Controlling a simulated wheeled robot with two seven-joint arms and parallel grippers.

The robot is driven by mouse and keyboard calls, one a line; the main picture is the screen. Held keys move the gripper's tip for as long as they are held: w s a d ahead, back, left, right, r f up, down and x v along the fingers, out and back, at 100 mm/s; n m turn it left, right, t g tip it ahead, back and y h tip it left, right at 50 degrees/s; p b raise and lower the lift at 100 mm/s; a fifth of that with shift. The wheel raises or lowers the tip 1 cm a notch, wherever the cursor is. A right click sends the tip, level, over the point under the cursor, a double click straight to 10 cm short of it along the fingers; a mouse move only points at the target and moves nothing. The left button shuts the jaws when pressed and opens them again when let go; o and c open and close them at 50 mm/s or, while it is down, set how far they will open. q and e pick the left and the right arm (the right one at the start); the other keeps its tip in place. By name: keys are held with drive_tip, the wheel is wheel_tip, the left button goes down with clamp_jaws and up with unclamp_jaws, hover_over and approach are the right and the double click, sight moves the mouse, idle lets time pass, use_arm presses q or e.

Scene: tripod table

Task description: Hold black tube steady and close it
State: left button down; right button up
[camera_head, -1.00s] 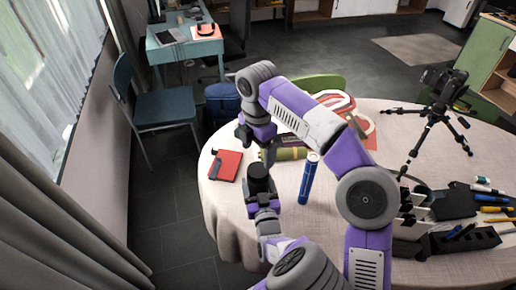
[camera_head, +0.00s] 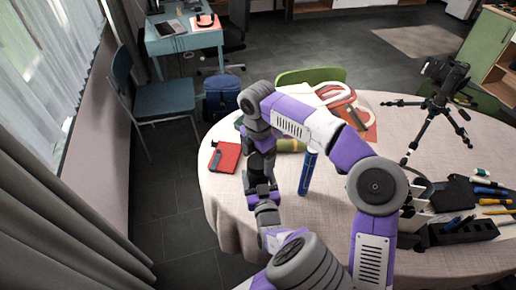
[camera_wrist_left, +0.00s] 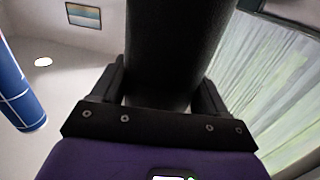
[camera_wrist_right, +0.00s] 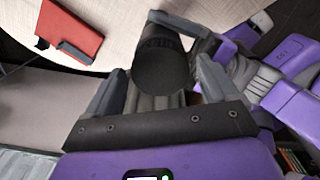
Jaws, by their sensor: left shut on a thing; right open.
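The black tube (camera_head: 261,174) stands upright near the left edge of the table, in my left gripper (camera_head: 262,190). In the left wrist view the black tube (camera_wrist_left: 174,55) fills the space between the two fingers, which are shut on it. My right gripper (camera_head: 261,152) is above the tube, pointing down. In the right wrist view the tube's dark round top (camera_wrist_right: 162,68) lies between the open fingers, with gaps at the sides. I cannot tell whether a separate cap is on the tube; the right gripper partly hides its top in the head view.
A blue tube (camera_head: 307,175) stands close to the right. A camera tripod (camera_head: 434,112) and a black tool holder (camera_head: 464,231) are at the right.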

drive_tip(key=shift+f, duration=0.45)
drive_tip(key=c, duration=1.1)
drive_tip(key=m, duration=0.7)
drive_tip(key=shift+m, duration=0.3)
drive_tip(key=m, duration=0.8)
drive_tip(key=o, duration=1.2)
